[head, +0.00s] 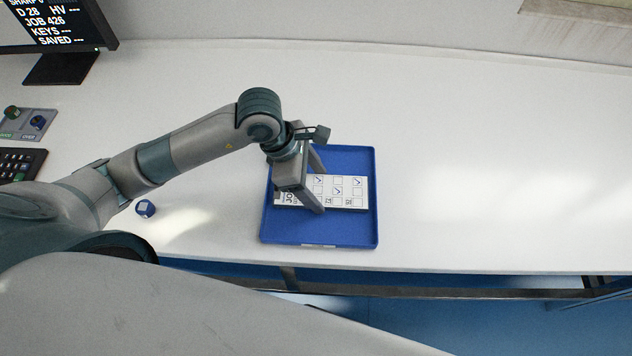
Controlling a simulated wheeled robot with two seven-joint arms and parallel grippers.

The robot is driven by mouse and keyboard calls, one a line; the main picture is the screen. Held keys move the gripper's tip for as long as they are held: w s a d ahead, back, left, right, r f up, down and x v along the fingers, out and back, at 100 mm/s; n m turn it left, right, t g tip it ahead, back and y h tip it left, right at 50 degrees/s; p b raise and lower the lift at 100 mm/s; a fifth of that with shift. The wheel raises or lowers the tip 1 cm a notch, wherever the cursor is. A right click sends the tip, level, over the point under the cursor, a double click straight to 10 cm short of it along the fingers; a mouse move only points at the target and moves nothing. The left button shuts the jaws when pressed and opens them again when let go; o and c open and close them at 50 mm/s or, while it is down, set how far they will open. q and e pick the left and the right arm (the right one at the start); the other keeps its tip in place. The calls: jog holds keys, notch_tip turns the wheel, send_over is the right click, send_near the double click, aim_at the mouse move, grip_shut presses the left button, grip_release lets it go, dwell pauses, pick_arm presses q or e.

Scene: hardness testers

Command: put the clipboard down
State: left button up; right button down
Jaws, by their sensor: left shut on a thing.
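The clipboard (345,193) is a white sheet with check boxes, some ticked, and the text "JOB" near its left end. It lies level, over or in a blue tray (320,229) on the white bench. I cannot tell whether it touches the tray floor. My left gripper (316,190) is shut on the clipboard near its left end, and its fingers hide part of the sheet. My right gripper is not in view.
A monitor (60,25) stands at the back left. A button panel (28,122) and a keypad (20,163) lie at the left edge. A small blue-and-white round object (145,208) sits left of the tray. The bench (500,160) is clear on the right.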

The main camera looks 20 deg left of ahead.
pick_arm(q)
jog(key=o, duration=1.2)
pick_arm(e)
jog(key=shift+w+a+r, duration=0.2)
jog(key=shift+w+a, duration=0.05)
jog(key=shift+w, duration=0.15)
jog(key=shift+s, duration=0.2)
pick_arm(q)
jog(key=shift+r, duration=0.1)
jog(key=shift+v, duration=1.2)
jog(key=b+v, duration=0.2)
jog(key=v, duration=0.7)
jog(key=shift+a+r, duration=0.15)
jog(key=shift+r, duration=0.1)
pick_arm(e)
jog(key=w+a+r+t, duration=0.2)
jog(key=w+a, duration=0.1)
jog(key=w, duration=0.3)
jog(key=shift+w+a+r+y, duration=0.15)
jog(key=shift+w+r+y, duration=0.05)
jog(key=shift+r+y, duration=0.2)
